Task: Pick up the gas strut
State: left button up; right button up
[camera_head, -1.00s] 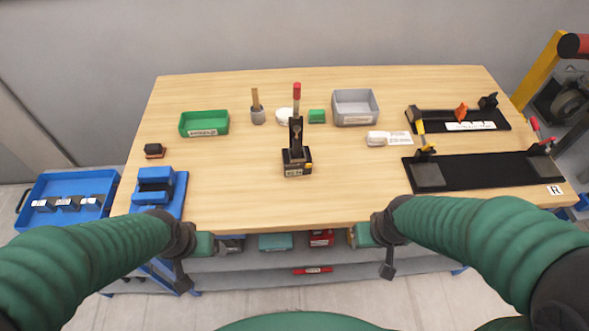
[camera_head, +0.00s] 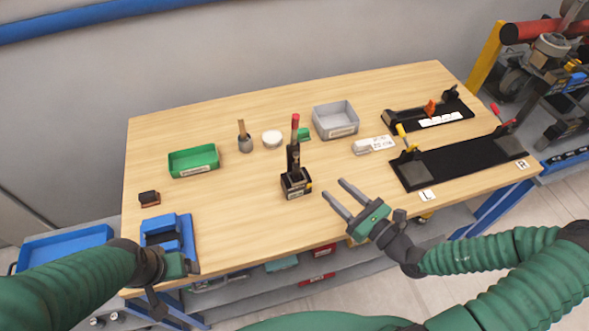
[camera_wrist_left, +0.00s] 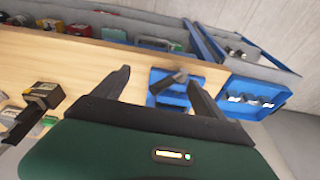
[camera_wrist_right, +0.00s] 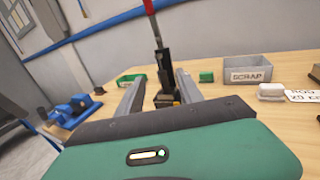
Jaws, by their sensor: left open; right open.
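I cannot tell for sure which thing is the gas strut. A black upright stand with a red-tipped lever (camera_head: 296,182) is at the middle of the table; it also shows in the right wrist view (camera_wrist_right: 165,85). A dark bar (camera_head: 412,112) lies on the rear black board (camera_head: 455,108) at the right. My right gripper (camera_head: 335,192) is open and empty above the front of the table, right of the stand, fingers toward it. My left gripper (camera_wrist_left: 158,82) is open and empty near the front left, by the blue fixture (camera_head: 170,236).
A longer black board (camera_head: 460,165) with yellow-handled and red-handled clamps lies at the front right. A green bin (camera_head: 194,161), a grey bin (camera_head: 336,121) and small items stand behind the stand. A blue tray (camera_head: 62,248) is off the table's left. Bare wood lies left of centre.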

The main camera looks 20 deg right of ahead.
send_near(298, 157)
jog(key=x, duration=0.2)
jog(key=p+x, duration=0.1)
jog(key=x, duration=0.2)
jog(key=d+f+x, duration=0.1)
jog(key=x, duration=0.2)
jog(key=shift+w+a+p, duration=0.1)
jog(key=shift+w+p, duration=0.25)
jog(key=shift+w, duration=0.1)
jog(key=shift+c, duration=0.7)
jog(key=shift+s+a+r, duration=0.1)
jog(key=shift+a+r, duration=0.05)
jog(key=shift+a, duration=0.05)
jog(key=shift+c, duration=1.2)
jog(key=shift+a, duration=0.45)
jog(key=c, duration=0.5)
grip_shut()
jog(key=shift+d, duration=0.45)
pick_arm(q)
notch_tip(298, 157, up, 2)
jog(key=shift+w, duration=0.15)
jog(key=shift+a, duration=0.35)
pick_arm(e)
jog(key=shift+a, duration=0.3)
pick_arm(q)
jog(key=shift+d, duration=0.1)
pick_arm(e)
jog(key=shift+d, duration=0.1)
